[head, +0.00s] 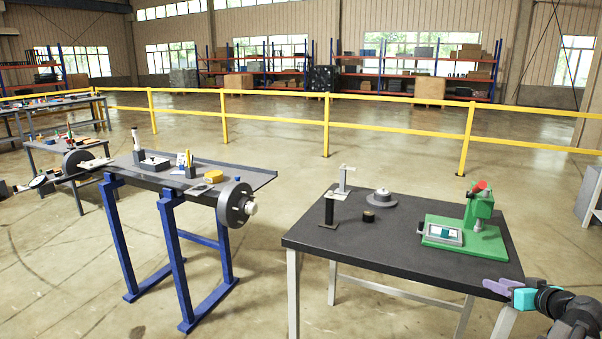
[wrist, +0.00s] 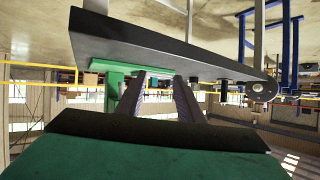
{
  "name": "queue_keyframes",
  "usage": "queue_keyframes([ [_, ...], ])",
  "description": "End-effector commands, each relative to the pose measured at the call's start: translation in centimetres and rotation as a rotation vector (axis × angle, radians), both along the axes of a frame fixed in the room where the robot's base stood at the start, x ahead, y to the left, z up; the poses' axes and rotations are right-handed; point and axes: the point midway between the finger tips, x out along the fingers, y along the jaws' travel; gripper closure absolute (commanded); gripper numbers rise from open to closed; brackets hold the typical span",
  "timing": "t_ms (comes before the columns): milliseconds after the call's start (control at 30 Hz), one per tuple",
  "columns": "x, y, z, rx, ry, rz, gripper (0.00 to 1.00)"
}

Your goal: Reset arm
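My gripper (head: 496,287) is at the lower right of the head view, with purple fingers on a teal body. It is beside the right edge of the black-topped table (head: 330,240). In the wrist view its two fingers (wrist: 158,90) stand apart with nothing between them. That view is upside down, with the dark tabletop (wrist: 160,45) beyond the fingers. My arm runs off the lower right corner of the head view, so most of it is hidden.
A green press (head: 480,212) with a red knob stands on the table's right side. A black stand (head: 328,212), a grey round base (head: 381,198) and a small dark cylinder (head: 368,215) are further left. A blue-legged bench (head: 225,173) stands left. Yellow railing (head: 326,125) runs behind.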

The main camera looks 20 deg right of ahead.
Motion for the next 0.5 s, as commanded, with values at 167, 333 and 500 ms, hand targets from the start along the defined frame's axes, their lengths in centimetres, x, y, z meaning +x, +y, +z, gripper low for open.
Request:
queue_keyframes([
  [167, 2.6, 2.0, -2.8, 0.058, 0.029, 0.032, 0.66],
  [333, 6.1, 5.2, -6.6, 0.138, 0.079, 0.076, 0.66],
  [500, 9.8, 9.7, -11.5, 0.234, 0.152, 0.126, 0.66],
])
